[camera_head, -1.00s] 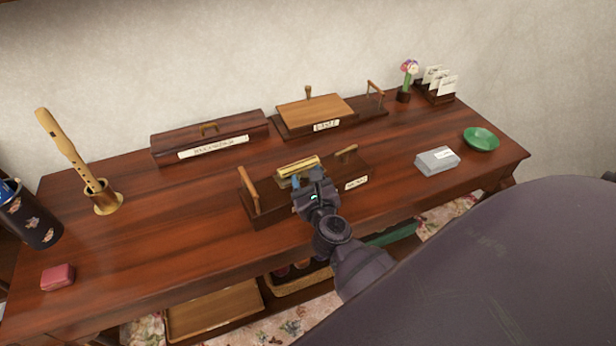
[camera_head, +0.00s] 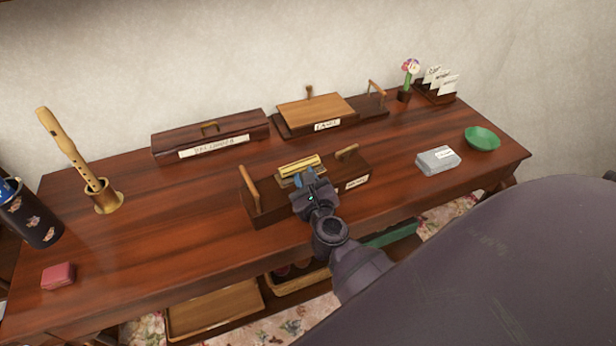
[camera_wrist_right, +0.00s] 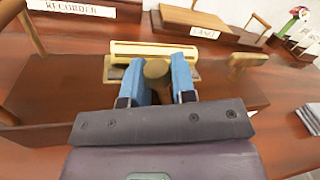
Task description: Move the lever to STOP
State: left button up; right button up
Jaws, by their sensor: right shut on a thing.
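A dark wooden box (camera_head: 268,212) with upright wooden handles at its ends stands on the desk. A brass plate (camera_head: 300,164) is on its top; the plate also shows in the right wrist view (camera_wrist_right: 150,50), with markings too small to read. My right gripper (camera_head: 306,178) is over the box, in front of the plate. In the right wrist view, the blue fingers of my right gripper (camera_wrist_right: 158,78) are shut on the round wooden knob of the lever (camera_wrist_right: 156,69). The lever's lower part is hidden, so its setting cannot be told. My left gripper is out of view.
Behind stand a long lidded box (camera_head: 180,142) labelled RECORDER and a board on a stand (camera_head: 315,110). A grey box (camera_head: 438,160) and green bowl (camera_head: 482,138) are at right. A recorder (camera_head: 66,145) stands at left. The desk's left middle is clear.

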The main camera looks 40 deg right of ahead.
jog(key=shift+n, duration=0.3)
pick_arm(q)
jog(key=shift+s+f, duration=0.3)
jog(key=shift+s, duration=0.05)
